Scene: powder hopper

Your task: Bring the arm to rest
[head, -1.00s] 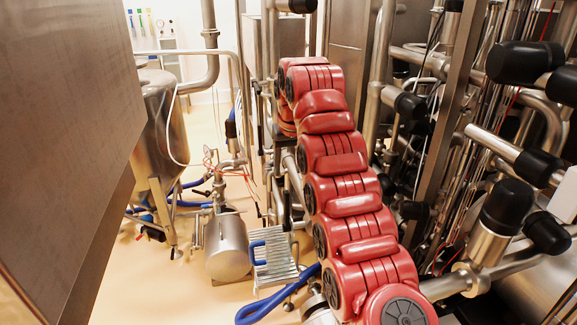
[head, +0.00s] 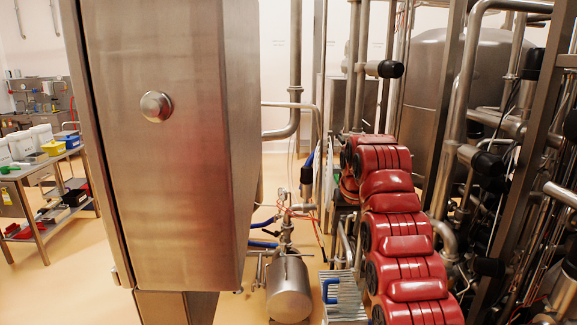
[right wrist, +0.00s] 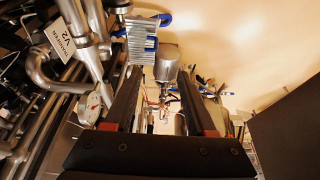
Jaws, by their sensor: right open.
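My right arm (head: 400,240), red and segmented, reaches away from the lower right of the head view. Its far end is beside upright steel pipes, and its gripper cannot be made out there. In the right wrist view my right gripper (right wrist: 160,72) shows as two dark fingers held apart. No object is between the fingers; floor, piping and a steel cylinder show beyond them. My left arm and gripper are out of view.
A large steel cabinet (head: 165,150) with a round knob stands close on the left. Dense pipes and valves (head: 485,160) crowd the right. A steel cylinder (head: 288,288) and a ribbed metal unit (head: 342,290) are low near my arm. A bench (head: 45,165) with bins is far left.

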